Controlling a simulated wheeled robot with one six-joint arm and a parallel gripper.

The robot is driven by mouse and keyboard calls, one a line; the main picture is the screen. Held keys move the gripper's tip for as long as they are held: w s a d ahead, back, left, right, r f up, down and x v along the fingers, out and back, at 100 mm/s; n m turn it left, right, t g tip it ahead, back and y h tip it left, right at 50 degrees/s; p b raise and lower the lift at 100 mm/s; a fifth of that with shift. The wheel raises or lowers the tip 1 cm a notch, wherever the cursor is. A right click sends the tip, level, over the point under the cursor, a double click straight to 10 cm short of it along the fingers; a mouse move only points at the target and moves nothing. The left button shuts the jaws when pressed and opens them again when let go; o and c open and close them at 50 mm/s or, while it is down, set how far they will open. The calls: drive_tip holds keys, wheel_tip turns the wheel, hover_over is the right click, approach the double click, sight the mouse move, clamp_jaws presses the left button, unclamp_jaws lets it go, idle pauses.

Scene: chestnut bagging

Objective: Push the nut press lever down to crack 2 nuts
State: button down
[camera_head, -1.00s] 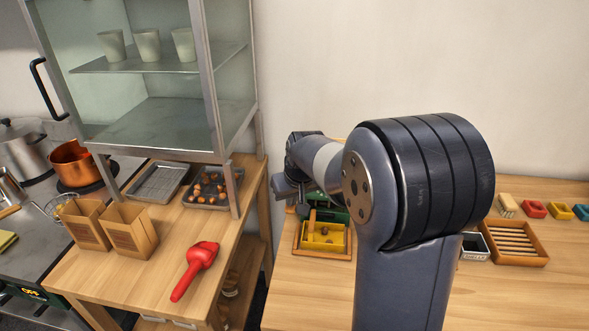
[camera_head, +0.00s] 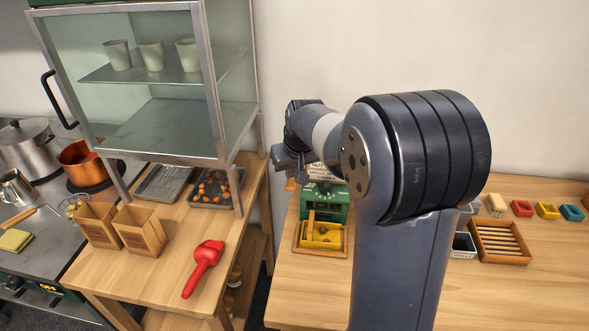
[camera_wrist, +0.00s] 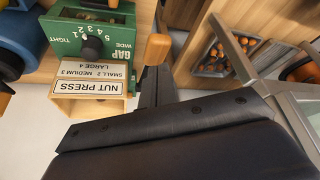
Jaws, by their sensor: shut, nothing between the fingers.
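The green nut press (camera_head: 337,207) stands on the right-hand table, partly hidden behind my arm. A wooden handle end (camera_wrist: 155,52), seemingly the lever's, shows beside the press. My gripper (camera_wrist: 150,85) is shut and empty, with its dark fingers close to that handle; contact cannot be told. In the head view my gripper (camera_head: 283,160) is at the press's upper left.
On the left-hand table are a red scoop (camera_head: 205,265), paper bags (camera_head: 140,232) and a dark tray (camera_head: 232,205) of nuts under a glass cabinet (camera_head: 160,120).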

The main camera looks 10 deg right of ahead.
idle(0.3)
wheel_tip(320, 180, up, 5)
drive_tip(key=p, duration=0.4)
idle(0.5)
